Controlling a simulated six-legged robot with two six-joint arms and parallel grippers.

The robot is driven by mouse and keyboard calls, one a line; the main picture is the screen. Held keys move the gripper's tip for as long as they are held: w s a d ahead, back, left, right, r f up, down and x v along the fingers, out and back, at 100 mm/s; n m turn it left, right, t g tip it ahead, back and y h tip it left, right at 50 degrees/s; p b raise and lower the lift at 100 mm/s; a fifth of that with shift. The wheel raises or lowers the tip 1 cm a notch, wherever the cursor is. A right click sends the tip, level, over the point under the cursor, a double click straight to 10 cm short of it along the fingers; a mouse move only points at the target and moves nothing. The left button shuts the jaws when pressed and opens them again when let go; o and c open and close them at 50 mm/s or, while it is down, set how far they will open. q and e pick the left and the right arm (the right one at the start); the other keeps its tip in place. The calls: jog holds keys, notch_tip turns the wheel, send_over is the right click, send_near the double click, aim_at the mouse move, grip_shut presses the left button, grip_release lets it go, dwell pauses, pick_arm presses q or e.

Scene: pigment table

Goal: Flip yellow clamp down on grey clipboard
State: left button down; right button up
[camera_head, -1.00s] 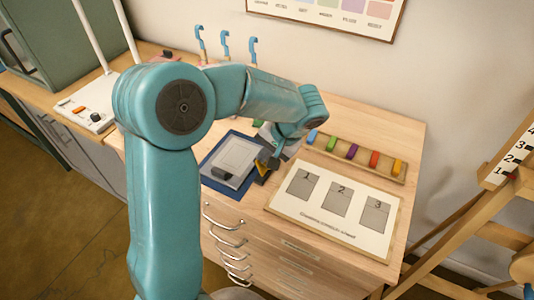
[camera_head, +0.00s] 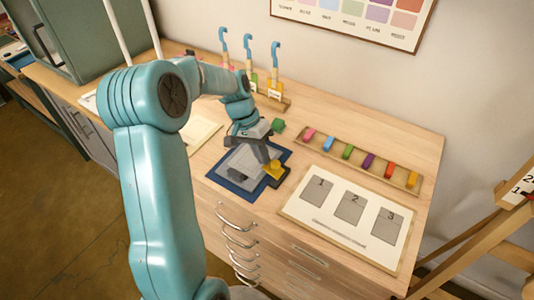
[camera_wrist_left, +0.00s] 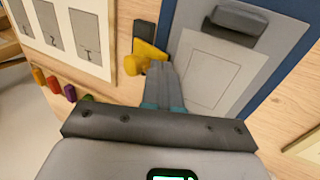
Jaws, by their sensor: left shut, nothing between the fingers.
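The grey clipboard (camera_head: 236,160) lies on a blue board (camera_head: 228,181); it also shows in the left wrist view (camera_wrist_left: 213,75), with a dark block (camera_wrist_left: 235,24) on it. The yellow clamp (camera_head: 273,169) sits on a dark base at the right edge of the clipboard. In the left wrist view the clamp (camera_wrist_left: 133,65) has a round yellow end and a flat yellow strip. My left gripper (camera_head: 266,160) is shut and empty, its tips right beside the clamp. I cannot tell whether they touch, or how far the clamp is folded. My right gripper is out of view.
A wooden tray (camera_head: 345,166) with several coloured blocks stands to the right. A white numbered board (camera_head: 335,235) lies in front of it. An easel (camera_head: 475,240) is far right.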

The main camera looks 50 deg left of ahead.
pick_arm(q)
jog(key=f+h, duration=0.1)
jog(key=a+f+h+b, duration=0.1)
jog(key=shift+s+t+h, duration=0.15)
jog(key=shift+t+h, duration=0.25)
jog(key=shift+a+f+b, duration=0.1)
jog(key=shift+a+b, duration=0.05)
jog(key=shift+b, duration=0.25)
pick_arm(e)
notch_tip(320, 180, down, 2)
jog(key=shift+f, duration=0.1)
pick_arm(q)
jog(key=shift+f, duration=0.15)
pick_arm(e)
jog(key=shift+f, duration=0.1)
